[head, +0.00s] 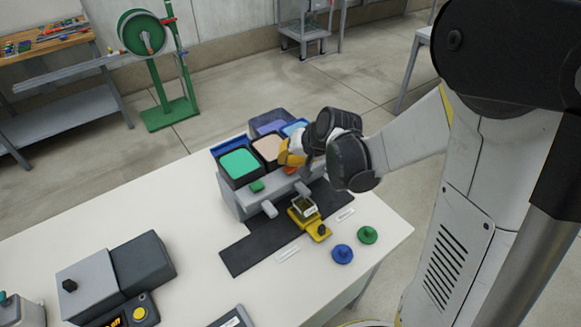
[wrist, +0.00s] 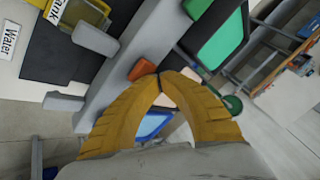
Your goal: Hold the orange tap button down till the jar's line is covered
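The orange tap button (head: 290,170) is on the front of the grey dispenser (head: 238,200), partly hidden by my gripper (head: 287,160) in the head view. In the wrist view, the yellow fingers of my gripper (wrist: 160,77) meet at their tips, empty, right beside the orange button (wrist: 143,69). I cannot tell whether they touch or press it. The clear jar (head: 304,207) stands on a yellow holder (head: 319,231) in front of the dispenser. It seems to hold some dark yellowish liquid; its line is too small to make out. The wrist view cuts the jar off at top left.
A green button (head: 257,186) and coloured tanks (head: 240,164) belong to the dispenser. A black mat (head: 250,255) lies under the jar holder. Blue (head: 342,253) and green (head: 367,235) lids lie at right. A grey device (head: 140,262) stands at front left. The table between is clear.

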